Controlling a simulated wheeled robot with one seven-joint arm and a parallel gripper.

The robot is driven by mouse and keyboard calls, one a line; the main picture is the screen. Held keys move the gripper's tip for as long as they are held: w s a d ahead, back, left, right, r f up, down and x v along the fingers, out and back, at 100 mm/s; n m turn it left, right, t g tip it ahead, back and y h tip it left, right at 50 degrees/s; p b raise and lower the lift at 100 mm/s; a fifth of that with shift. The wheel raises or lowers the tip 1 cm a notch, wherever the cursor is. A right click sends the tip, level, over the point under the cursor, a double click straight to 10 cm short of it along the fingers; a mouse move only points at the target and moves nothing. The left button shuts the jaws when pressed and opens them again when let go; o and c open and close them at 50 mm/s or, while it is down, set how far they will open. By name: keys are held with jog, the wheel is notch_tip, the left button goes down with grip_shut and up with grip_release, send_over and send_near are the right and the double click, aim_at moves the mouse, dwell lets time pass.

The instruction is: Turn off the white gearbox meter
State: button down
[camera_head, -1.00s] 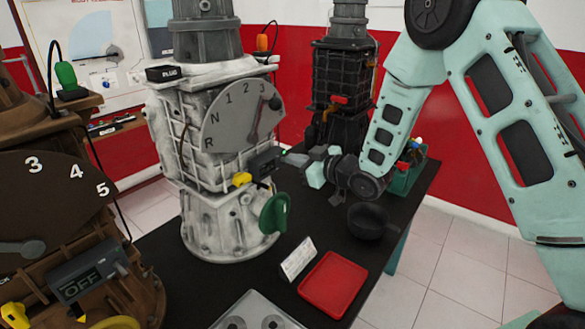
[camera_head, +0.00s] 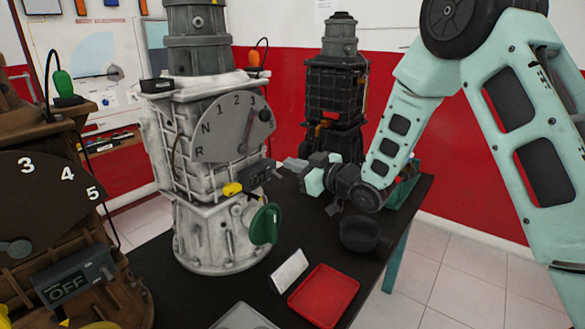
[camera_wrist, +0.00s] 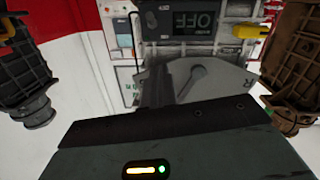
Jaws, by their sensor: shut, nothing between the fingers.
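The white gearbox (camera_head: 208,236) stands on the black table, with a grey dial plate (camera_head: 222,128) on its front. Its meter (camera_head: 257,174) is a dark box below the dial, too small in the head view to read. In the wrist view the meter (camera_wrist: 193,23) is at the top, upside down, and its display seems to read OFF. A yellow piece (camera_head: 232,188) sits at its left end in the head view. My gripper (camera_head: 292,164) is shut and empty, right of the meter and apart from it. Its dark fingers (camera_wrist: 165,88) show below the meter in the wrist view.
A brown gearbox (camera_head: 120,285) with its own OFF meter (camera_head: 75,277) stands at left, a black gearbox (camera_head: 336,90) behind. A green knob (camera_head: 265,224), white card (camera_head: 289,271), red tray (camera_head: 324,296) and black bowl (camera_head: 361,233) are near the white gearbox.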

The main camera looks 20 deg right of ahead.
jog(key=f+b+v, duration=0.1)
jog(key=b+v, duration=0.1)
jog(key=v, duration=0.6)
jog(key=shift+f, duration=0.2)
jog(key=shift+s, duration=0.1)
jog(key=s+a+f+m+g+h, duration=0.1)
jog(key=s+a+f+g+h, duration=0.35)
jog(key=s+a+g, duration=0.55)
jog(key=s+r+g+h, duration=0.1)
jog(key=s+g+h, duration=0.3)
jog(key=s, duration=1.9)
jog(key=shift+s+g, duration=0.3)
